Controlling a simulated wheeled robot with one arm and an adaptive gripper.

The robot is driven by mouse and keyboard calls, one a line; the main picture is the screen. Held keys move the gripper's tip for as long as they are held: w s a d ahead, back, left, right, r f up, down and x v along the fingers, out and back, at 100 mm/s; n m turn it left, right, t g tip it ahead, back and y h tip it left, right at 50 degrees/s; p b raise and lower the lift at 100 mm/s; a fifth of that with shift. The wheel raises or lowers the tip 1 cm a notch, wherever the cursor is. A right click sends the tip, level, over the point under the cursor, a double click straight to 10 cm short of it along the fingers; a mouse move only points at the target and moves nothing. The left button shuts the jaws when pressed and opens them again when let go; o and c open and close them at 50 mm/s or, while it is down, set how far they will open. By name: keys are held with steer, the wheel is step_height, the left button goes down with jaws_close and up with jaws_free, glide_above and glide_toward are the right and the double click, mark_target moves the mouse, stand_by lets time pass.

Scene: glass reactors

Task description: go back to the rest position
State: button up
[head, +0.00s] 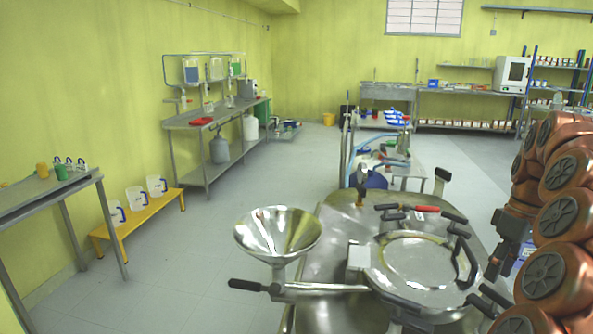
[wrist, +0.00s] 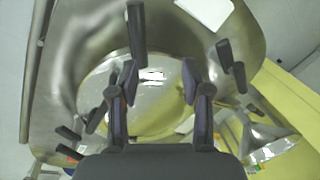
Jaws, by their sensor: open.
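My gripper (wrist: 160,82) is open and empty in the wrist view, its two fingers apart with the reactor's round lid (wrist: 145,118) below them. In the head view my gripper (head: 497,258) is a dark shape beside the orange arm at the right, to the right of the lid (head: 424,262). Its fingertips are hard to make out there. The lid lies flat on the steel reactor top (head: 318,258), with black-handled clamps around its rim.
A steel funnel (head: 278,234) stands left of the lid, with a black-handled lever (head: 250,286) below it. A cart (head: 405,160) with hoses stands behind the reactor. A steel bench (head: 215,117) lines the left wall.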

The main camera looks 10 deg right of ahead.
steer(key=s+a+r+h+p, duration=0.1)
steer(key=s+a, duration=0.2)
steer(key=a, duration=0.8)
steer(key=s+a+r+p, duration=0.2)
steer(key=s+a, duration=0.1)
steer(key=a, duration=0.8)
steer(key=s+a+f+m+p, duration=0.1)
steer(key=s+a+f+m, duration=0.1)
steer(key=s, duration=0.7)
steer(key=s+a+f+m+g+h+p, duration=0.1)
steer(key=s+a+f+m, duration=0.1)
steer(key=s+a+f, duration=0.3)
steer(key=s+a, duration=0.2)
steer(key=s, duration=0.2)
steer(key=shift+s+f, duration=0.25)
steer(key=shift+c, duration=0.7)
steer(key=shift+a, duration=0.1)
